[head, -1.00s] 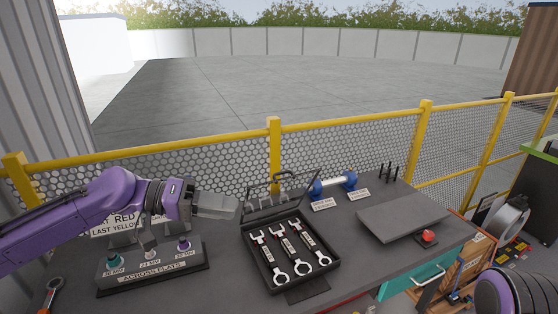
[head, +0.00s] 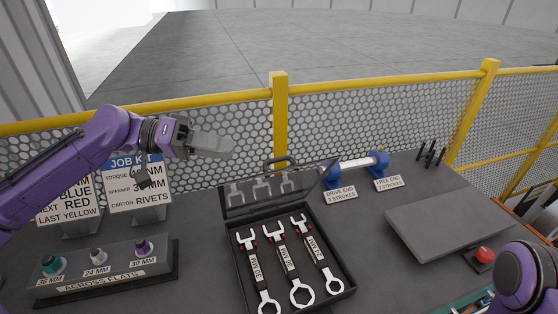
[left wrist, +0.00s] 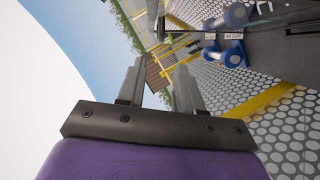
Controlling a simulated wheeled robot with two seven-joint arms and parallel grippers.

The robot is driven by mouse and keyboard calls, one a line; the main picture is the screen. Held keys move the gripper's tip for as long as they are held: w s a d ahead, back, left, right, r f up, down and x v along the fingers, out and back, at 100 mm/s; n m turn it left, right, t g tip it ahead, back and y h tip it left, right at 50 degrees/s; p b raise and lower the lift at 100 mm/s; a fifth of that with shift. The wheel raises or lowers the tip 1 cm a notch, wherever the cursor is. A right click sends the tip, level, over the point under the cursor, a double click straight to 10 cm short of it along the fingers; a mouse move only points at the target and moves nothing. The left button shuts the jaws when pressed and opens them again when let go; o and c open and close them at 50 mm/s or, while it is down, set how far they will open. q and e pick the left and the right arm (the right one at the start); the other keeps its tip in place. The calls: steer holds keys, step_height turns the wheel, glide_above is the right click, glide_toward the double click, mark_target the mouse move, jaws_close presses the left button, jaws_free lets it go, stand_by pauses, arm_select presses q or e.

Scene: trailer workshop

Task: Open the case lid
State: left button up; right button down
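The black case (head: 234,262) stands on the dark bench in the head view. Its lid (head: 235,200) is raised at the back, with a handle on its far edge. Several spanners (head: 288,262) with white size labels lie in the case. My left gripper (head: 228,150) is in the air, left of and above the lid, touching nothing. In the left wrist view its two grey fingers (left wrist: 160,85) stand apart with nothing between them. My right arm shows only as a purple link at the lower right; its gripper is out of view.
A socket stand (head: 105,272) labelled "across flats" and job signs (head: 138,190) are on the left. A blue-ended shaft (head: 355,165) stands behind right, with a grey plate (head: 440,220) and a red button (head: 485,255). A yellow-railed mesh fence (head: 280,120) runs behind the bench.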

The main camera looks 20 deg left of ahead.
arm_select(q)
steer(key=p, duration=0.3)
glide_above(271, 187)
steer(key=f, duration=0.1)
steer(key=w+f, duration=0.1)
steer(key=shift+f, duration=0.35)
steer(key=shift+b, duration=0.3)
jaws_close()
